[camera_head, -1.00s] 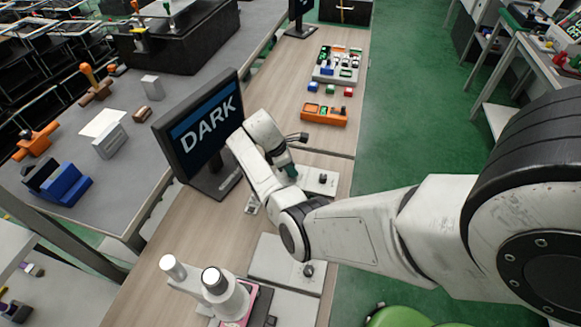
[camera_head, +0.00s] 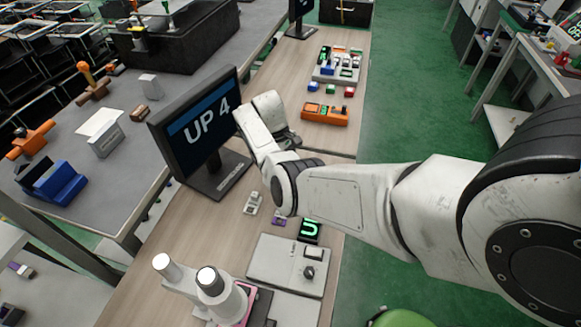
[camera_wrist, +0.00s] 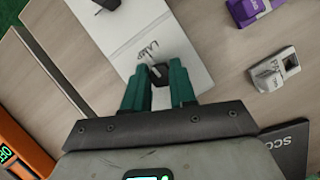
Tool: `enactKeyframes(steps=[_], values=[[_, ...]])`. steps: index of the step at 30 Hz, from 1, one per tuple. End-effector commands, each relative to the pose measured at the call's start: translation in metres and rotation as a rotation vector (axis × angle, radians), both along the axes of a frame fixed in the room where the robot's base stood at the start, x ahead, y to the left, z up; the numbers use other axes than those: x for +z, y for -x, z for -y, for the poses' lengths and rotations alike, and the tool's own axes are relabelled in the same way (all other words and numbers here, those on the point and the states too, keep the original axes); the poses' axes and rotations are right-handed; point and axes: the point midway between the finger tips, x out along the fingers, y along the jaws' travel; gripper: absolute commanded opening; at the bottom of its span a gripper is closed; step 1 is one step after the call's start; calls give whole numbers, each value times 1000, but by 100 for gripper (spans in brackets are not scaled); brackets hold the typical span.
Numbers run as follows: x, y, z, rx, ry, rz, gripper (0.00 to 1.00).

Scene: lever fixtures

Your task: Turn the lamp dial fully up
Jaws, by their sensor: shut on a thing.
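In the wrist view a black dial knob (camera_wrist: 157,76) stands on a white plate (camera_wrist: 140,22) with a small dark label reading LAMP. My gripper (camera_wrist: 160,69) has its two green fingers shut on the knob, one on each side. In the head view my arm hides the gripper and this dial. The monitor (camera_head: 200,135) beside my arm reads "UP 4" in white letters on blue.
A second pale plate (camera_head: 272,262) with a dark knob (camera_head: 308,272) lies nearer, beside a white two-tubed instrument (camera_head: 210,285). A purple gadget (camera_wrist: 252,10) and a pale gadget (camera_wrist: 275,72) lie near the gripper. An orange box (camera_head: 325,113) sits farther along the bench.

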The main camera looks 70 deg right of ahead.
Motion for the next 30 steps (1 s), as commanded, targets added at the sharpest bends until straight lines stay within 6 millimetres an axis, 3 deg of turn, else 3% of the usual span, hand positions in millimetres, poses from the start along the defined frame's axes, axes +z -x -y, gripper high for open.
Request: enactKeyframes(steps=[30], values=[[2,3,3,-968,-1,3,0]])
